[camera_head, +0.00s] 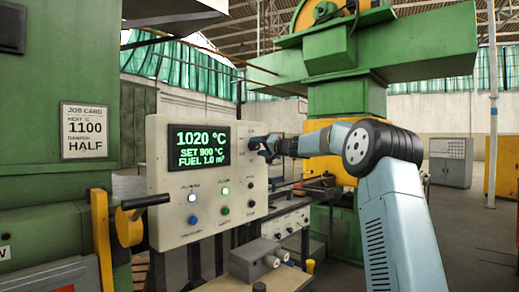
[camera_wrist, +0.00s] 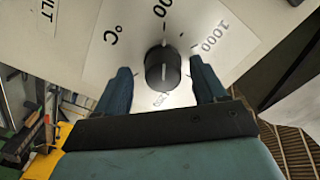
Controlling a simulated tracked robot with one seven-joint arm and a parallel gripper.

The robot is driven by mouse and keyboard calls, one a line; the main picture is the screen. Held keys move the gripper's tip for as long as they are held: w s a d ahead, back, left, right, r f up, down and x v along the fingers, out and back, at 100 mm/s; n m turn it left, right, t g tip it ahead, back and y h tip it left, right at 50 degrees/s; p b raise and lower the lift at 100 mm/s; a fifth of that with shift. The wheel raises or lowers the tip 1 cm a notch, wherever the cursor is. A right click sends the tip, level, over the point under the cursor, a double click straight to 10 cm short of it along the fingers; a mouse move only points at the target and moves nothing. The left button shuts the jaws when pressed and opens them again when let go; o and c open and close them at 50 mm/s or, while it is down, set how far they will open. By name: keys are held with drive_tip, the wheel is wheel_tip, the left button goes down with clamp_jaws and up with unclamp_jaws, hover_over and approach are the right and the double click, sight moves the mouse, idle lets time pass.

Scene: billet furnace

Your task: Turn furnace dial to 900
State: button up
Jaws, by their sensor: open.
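The furnace dial (camera_wrist: 163,69) is a round black knob with a pale pointer line, on a white scale plate. The pointer runs roughly up and down in the wrist view, towards a mark ending in "00" that is cut off at the top edge; "1000" (camera_wrist: 209,38) is printed to its right. My gripper (camera_wrist: 160,66) is open, one finger on each side of the knob, with visible gaps. In the head view my gripper (camera_head: 264,146) is at the panel's right part and hides the dial. The display (camera_head: 199,147) reads 1020 °C, SET 900 °C, FUEL 1.0 m³.
The control panel (camera_head: 156,210) carries several buttons and lamps below the display. A job card (camera_head: 84,131) reads heat 1100, damper HALF. A black-handled lever (camera_head: 145,201) on a yellow mount sticks out at the left. A grey box (camera_head: 253,262) stands below the panel.

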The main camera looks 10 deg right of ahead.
drive_tip(key=v, duration=1.3)
drive_tip(key=shift+s+d, duration=0.25)
drive_tip(key=shift+a, duration=0.1)
drive_tip(key=s+a+f+n+g+h, duration=0.1)
drive_tip(key=s+a+f+g+h, duration=0.15)
drive_tip(key=s+a+f, duration=0.5)
drive_tip(key=s+a+f+n+g+h, duration=0.15)
drive_tip(key=s+a+g, duration=0.25)
drive_tip(key=s+a, duration=0.7)
drive_tip(key=s+d+f+h, duration=0.2)
drive_tip(key=s+d+f, duration=0.1)
drive_tip(key=s, duration=0.8)
drive_tip(key=s+d+f+g+h, duration=0.1)
drive_tip(key=s+d+f, duration=0.3)
drive_tip(key=s, duration=0.7)
drive_tip(key=s+d+f+g+h, duration=0.1)
drive_tip(key=s+d+f+h, duration=0.2)
drive_tip(key=s+f, duration=0.4)
drive_tip(key=s, duration=0.5)
drive_tip(key=shift+d+h, duration=0.25)
drive_tip(key=shift+h, duration=0.05)
drive_tip(key=shift+f+g, duration=0.15)
drive_tip(key=shift+g, duration=0.1)
drive_tip(key=shift+c, duration=0.5)
